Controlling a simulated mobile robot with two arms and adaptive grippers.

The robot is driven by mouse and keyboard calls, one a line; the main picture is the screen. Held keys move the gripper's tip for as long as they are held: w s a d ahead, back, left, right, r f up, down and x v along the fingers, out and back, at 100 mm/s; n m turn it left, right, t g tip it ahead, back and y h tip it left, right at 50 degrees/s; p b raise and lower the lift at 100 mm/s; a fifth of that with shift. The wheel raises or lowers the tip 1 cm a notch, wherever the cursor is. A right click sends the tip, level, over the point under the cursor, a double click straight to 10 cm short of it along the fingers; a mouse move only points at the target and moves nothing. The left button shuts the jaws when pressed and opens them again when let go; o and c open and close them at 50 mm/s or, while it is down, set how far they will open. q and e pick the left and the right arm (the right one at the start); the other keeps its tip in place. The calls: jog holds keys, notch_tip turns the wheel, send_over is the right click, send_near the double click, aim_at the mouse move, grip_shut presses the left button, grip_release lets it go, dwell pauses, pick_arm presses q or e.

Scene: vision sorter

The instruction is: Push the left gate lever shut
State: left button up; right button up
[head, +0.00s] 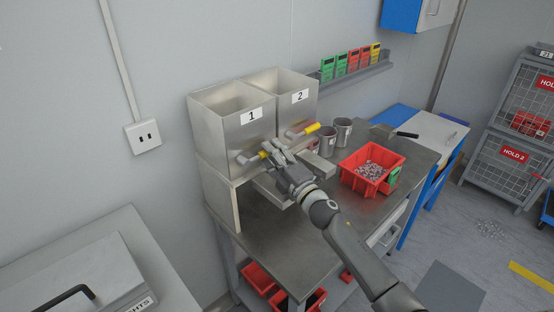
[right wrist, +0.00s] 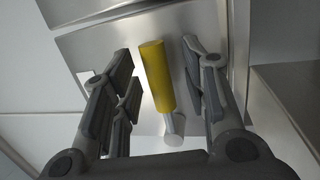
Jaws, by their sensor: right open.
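The left gate lever, on the hopper marked 1 (head: 227,131), has a yellow grip (right wrist: 156,75) and a metal end. In the right wrist view the grip stands between my right gripper's fingers (right wrist: 160,70), with a gap on each side. In the head view my right gripper (head: 274,151) is open at the front of hopper 1 and partly hides the lever. The other lever, with a yellow grip (head: 312,128), is on the hopper marked 2 (head: 297,106) and points right. My left gripper is not in view.
A red bin (head: 372,162) of small metal parts stands on the metal bench right of my arm. Two metal cups (head: 343,131) stand behind it. Colored cards line a wall shelf (head: 350,72). Red bins (head: 262,279) sit below the bench.

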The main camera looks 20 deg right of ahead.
jog(key=v, duration=1.2)
jog(key=shift+d, duration=0.1)
